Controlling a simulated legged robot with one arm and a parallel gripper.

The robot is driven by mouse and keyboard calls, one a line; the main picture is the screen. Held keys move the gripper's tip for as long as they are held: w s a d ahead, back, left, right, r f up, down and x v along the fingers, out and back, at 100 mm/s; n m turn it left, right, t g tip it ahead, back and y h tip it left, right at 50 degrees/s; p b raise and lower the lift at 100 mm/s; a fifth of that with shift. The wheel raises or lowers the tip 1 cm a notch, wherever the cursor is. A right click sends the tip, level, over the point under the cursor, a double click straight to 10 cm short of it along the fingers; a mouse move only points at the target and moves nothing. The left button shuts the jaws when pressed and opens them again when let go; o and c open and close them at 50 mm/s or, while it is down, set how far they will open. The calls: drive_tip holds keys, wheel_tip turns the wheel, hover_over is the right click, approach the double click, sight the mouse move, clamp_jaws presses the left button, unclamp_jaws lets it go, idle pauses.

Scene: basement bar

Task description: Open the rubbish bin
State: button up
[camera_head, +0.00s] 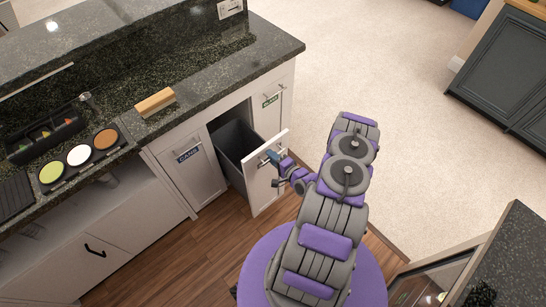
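The rubbish bin is a pull-out drawer with a white front (264,182) in the bar cabinet, at the middle of the head view. It stands partly pulled out, and a dark grey bin (237,142) shows inside it. A metal bar handle (268,155) is on the white front. My gripper (273,158) is at this handle, on the outer side of the front. The fingers are small and partly hidden here, so I cannot tell if they are closed around the handle.
A closed cabinet front labelled "CANS" (187,168) is left of the drawer, and one with a green label (272,104) is right. The granite counter (217,70) is above. Carpet (400,110) lies open to the right. A dark counter (510,250) stands at lower right.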

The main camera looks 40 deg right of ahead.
drive_tip(key=shift+r, duration=0.1)
drive_tip(key=p+v, duration=0.2)
drive_tip(key=v, duration=1.5)
drive_tip(key=shift+s+p, duration=0.2)
drive_tip(key=shift+p, duration=0.15)
drive_tip(key=shift+w+d, duration=0.1)
drive_tip(key=shift+d, duration=0.1)
